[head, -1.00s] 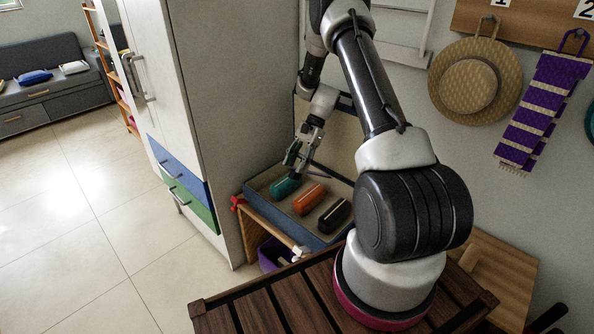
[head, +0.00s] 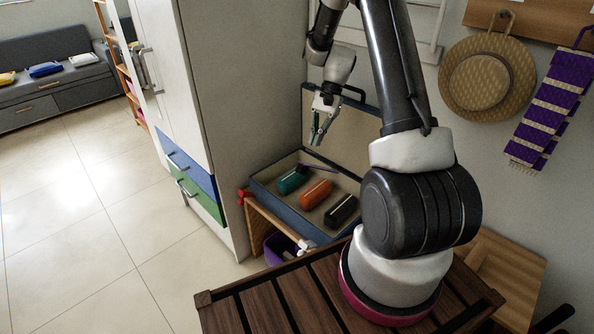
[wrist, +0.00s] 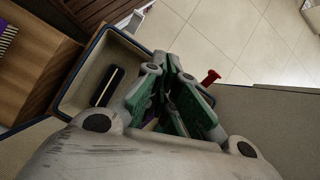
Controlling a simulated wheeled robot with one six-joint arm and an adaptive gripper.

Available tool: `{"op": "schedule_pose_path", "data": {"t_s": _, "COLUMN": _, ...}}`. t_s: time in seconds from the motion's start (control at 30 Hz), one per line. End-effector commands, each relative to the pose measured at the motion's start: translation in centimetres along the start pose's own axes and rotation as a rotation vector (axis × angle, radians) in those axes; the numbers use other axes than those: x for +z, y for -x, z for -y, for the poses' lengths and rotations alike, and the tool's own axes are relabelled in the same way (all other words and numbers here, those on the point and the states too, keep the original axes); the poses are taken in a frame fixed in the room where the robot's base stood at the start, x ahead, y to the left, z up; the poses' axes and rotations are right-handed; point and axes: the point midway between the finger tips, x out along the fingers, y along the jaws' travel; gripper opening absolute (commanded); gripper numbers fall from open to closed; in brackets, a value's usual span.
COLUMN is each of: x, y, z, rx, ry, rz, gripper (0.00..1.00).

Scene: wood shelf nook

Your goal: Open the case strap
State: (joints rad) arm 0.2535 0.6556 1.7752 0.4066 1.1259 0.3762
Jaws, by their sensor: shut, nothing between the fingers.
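An open blue case (head: 262,202) with a beige lining stands against the wall, its lid (head: 352,125) raised. A thin purple strap (head: 320,167) crosses the back part of the tray; I cannot tell whether its ends are fastened. Teal (head: 292,179), orange (head: 316,194) and black (head: 341,210) rounded pouches lie in the tray. My gripper (head: 317,143) is shut and empty, above the back of the tray and apart from the pouches. In the wrist view its green fingers (wrist: 173,62) hide much of the tray; the black pouch (wrist: 109,87) shows left of them.
A white cabinet (head: 200,80) stands close on the left. A slatted wooden surface (head: 270,305) is nearer. A hat (head: 487,80) and purple-striped scarf (head: 548,108) hang right.

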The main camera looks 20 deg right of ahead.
Motion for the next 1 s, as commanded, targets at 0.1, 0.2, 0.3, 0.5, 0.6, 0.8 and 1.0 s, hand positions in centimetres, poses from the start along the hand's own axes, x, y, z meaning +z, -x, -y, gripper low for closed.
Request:
{"op": "schedule_pose_path", "data": {"t_s": 0.1, "x": 5.0, "y": 3.7, "z": -2.6, "rx": 0.056, "ry": 0.187, "rz": -0.096, "gripper": 0.00}}
{"op": "schedule_pose_path", "data": {"t_s": 0.2, "x": 8.8, "y": 6.2, "z": -4.6, "rx": 0.097, "ry": 0.322, "rz": -0.173, "gripper": 0.00}}
{"op": "schedule_pose_path", "data": {"t_s": 0.3, "x": 12.4, "y": 8.3, "z": -6.6, "rx": 0.129, "ry": 0.441, "rz": -0.252, "gripper": 0.00}}
{"op": "schedule_pose_path", "data": {"t_s": 0.5, "x": 18.8, "y": 11.1, "z": -10.4, "rx": 0.172, "ry": 0.638, "rz": -0.417, "gripper": 0.00}}
{"op": "schedule_pose_path", "data": {"t_s": 0.6, "x": 21.0, "y": 11.8, "z": -11.8, "rx": 0.181, "ry": 0.707, "rz": -0.485, "gripper": 0.00}}
{"op": "schedule_pose_path", "data": {"t_s": 0.8, "x": 23.6, "y": 12.4, "z": -13.6, "rx": 0.186, "ry": 0.790, "rz": -0.580, "gripper": 0.00}}
{"op": "schedule_pose_path", "data": {"t_s": 1.0, "x": 25.4, "y": 12.6, "z": -14.8, "rx": 0.182, "ry": 0.848, "rz": -0.652, "gripper": 0.00}}
